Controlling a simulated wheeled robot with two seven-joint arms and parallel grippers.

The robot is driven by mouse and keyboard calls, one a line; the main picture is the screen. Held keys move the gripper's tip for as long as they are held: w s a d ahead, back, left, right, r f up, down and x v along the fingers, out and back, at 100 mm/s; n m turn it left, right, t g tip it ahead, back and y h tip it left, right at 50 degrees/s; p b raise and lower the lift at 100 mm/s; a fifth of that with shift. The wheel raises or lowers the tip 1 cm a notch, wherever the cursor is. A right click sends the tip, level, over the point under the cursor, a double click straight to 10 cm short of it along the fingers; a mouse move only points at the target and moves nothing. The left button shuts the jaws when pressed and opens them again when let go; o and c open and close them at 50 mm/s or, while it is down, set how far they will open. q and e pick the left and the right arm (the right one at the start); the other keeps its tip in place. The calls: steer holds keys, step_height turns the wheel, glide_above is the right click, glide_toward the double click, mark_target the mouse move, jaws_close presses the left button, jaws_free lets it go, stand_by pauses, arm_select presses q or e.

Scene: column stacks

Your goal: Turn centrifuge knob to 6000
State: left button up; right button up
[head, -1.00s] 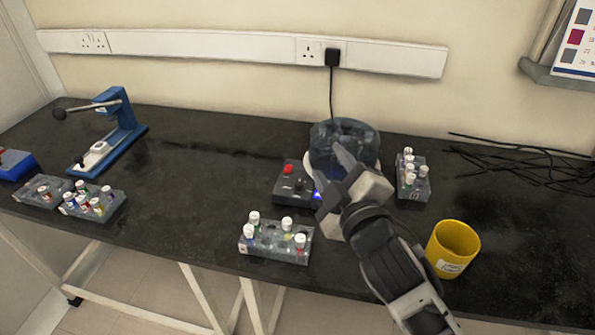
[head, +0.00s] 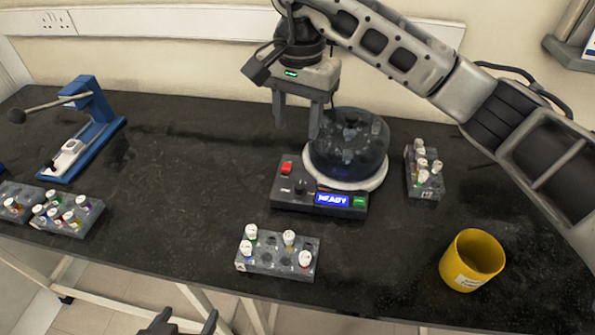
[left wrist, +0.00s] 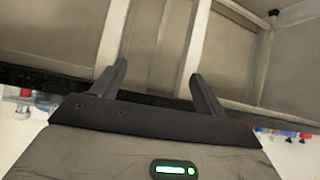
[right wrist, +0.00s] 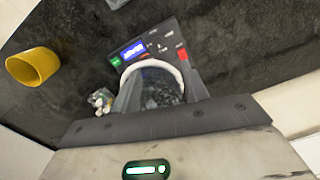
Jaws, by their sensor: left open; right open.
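The centrifuge has a dark control panel (head: 285,203) and a clear dome (head: 347,140) on a white ring. On the panel are a small black knob (head: 301,187), a red button (head: 287,168), a green button (head: 360,202) and a blue display (head: 332,199) reading READY. The knob's pointer setting is too small to read. My right gripper (head: 298,132) is open and empty, fingers pointing down, above and behind the panel. The right wrist view shows the dome between and beyond its fingers (right wrist: 160,78). My left gripper (head: 182,322) is open and empty at the bottom edge, below the table front.
A tube rack (head: 275,262) stands in front of the centrifuge, another (head: 424,178) right of it. A yellow cup (head: 472,262) is at front right. A blue press (head: 85,140) and more racks (head: 70,222) are at left. Bench between press and centrifuge is clear.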

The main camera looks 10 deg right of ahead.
mark_target(299, 185)
steer(key=f+p, duration=0.1)
steer(key=f, duration=0.6)
steer(key=f+p, duration=0.1)
steer(key=f, duration=0.7)
steer(key=shift+d+f, duration=0.2)
steer(key=shift+f, duration=0.1)
jaws_close()
